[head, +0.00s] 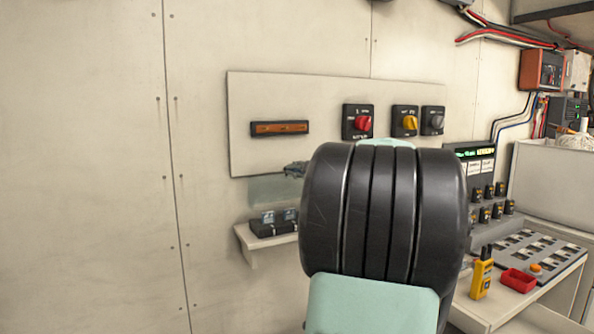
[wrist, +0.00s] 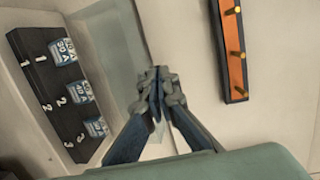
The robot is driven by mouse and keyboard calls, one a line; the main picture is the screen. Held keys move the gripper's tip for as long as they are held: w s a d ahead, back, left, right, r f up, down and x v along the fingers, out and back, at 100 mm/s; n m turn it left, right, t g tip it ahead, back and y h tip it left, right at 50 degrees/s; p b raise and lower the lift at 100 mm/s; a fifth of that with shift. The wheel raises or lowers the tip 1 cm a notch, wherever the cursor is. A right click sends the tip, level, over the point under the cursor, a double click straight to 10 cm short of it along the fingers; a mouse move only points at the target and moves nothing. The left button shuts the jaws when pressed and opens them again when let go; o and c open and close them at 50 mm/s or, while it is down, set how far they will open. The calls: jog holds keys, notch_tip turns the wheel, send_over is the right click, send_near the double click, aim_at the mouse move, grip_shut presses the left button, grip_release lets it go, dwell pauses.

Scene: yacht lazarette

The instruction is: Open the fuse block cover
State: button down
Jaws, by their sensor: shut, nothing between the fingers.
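The black fuse block (head: 272,225) sits on a small shelf low on the wall. In the wrist view the block (wrist: 40,88) is at left, with blue-and-white fuses (wrist: 64,52) numbered 1 to 3. The clear greenish cover (head: 265,189) is above and behind the block, against the wall; the fuses look uncovered. In the wrist view the cover (wrist: 112,45) is a pale translucent sheet between block and wall panel. My gripper (head: 296,169) is shut and empty at the cover's upper edge; its fingertips (wrist: 157,82) overlap that edge. I cannot tell whether they touch it.
An orange busbar with brass studs (head: 280,128) is just above my gripper. Red (head: 361,122) and yellow (head: 408,122) rotary switches are to the right. The shelf (head: 246,240) juts out below. My arm hides the wall right of the block. The left wall is clear.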

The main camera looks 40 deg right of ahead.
aim_at(291, 177)
jog(key=w+r+g+p, duration=0.1)
jog(key=p, duration=0.3)
jog(key=w+r+g+p, duration=0.1)
jog(key=p, duration=0.4)
jog(key=shift+w+d+g+y, duration=0.25)
jog(key=shift+d+g+y, duration=0.05)
jog(key=shift+d+g, duration=0.1)
jog(key=shift+w+f+p, duration=0.15)
jog(key=shift+w+p, duration=0.1)
jog(key=shift+p, duration=0.7)
jog(key=shift+g, duration=0.3)
jog(key=shift+s, duration=0.1)
